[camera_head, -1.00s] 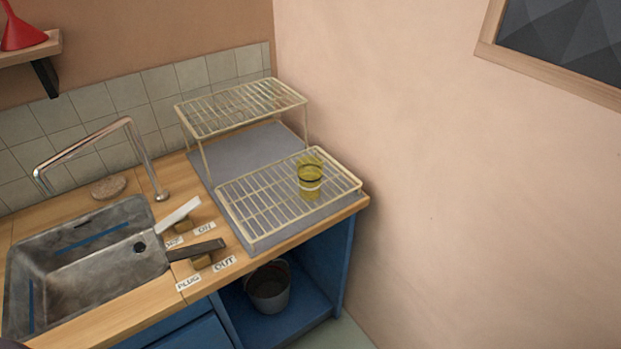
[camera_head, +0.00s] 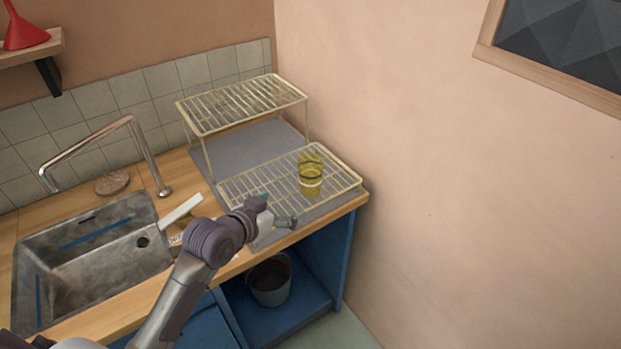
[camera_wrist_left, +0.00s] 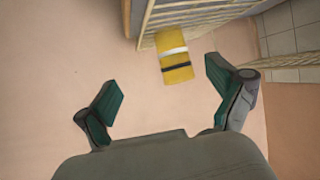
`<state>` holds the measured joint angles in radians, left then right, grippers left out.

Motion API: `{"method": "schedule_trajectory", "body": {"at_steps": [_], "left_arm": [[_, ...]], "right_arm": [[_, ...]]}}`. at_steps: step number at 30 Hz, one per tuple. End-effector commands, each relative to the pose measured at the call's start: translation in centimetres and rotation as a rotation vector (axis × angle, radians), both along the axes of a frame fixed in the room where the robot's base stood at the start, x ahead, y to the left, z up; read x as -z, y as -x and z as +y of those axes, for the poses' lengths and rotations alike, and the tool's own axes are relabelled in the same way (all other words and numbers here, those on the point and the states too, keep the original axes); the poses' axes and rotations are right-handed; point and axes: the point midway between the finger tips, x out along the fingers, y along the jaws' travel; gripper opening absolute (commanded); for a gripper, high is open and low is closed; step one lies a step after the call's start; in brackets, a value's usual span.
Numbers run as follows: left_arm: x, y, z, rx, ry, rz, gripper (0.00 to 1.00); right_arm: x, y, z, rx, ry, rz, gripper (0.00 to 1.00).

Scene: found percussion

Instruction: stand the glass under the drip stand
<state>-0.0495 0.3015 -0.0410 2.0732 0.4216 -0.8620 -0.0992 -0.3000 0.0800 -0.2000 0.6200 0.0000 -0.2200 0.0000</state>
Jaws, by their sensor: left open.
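The yellow glass (camera_head: 311,176), with a white band and a dark band, stands upright on the low wire rack (camera_head: 338,196) at the counter's right end. A taller wire stand (camera_head: 250,119), likely the drip stand, is behind it on the grey mat (camera_head: 238,152). My left gripper (camera_head: 277,212) is open and empty at the low rack's front left, apart from the glass. In the left wrist view, the glass (camera_wrist_left: 174,58) appears beyond the open fingers (camera_wrist_left: 163,80), nearer the right one. My right gripper is not in view.
The sink (camera_head: 85,250), tap (camera_head: 145,155) and pale lever (camera_head: 181,211) are left of the racks. A pink wall (camera_head: 450,200) rises close on the right. A bucket (camera_head: 269,282) stands under the counter.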

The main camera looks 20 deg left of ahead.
Motion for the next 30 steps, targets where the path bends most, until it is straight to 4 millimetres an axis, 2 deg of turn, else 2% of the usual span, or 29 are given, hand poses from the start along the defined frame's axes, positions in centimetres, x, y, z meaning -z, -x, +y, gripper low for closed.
{"method": "schedule_trajectory", "body": {"at_steps": [2, 5, 15, 25, 30], "left_arm": [[-1.7, -1.8, 0.7, -0.004, 0.017, -0.06, 0.94], [-2.3, -3.1, 0.8, -0.007, 0.031, -0.088, 0.94], [-0.2, -8.7, -0.8, -0.007, 0.031, -0.087, 0.94], [0.6, -11.0, -1.4, -0.006, 0.03, -0.087, 0.94], [1.3, -13.1, -1.8, -0.006, 0.031, -0.086, 0.94]], "right_arm": [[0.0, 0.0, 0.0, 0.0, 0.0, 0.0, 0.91], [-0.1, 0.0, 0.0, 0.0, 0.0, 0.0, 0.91], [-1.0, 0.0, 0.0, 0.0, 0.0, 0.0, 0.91], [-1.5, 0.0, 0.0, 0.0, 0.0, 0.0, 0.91], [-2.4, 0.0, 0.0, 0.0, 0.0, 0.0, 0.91]]}}
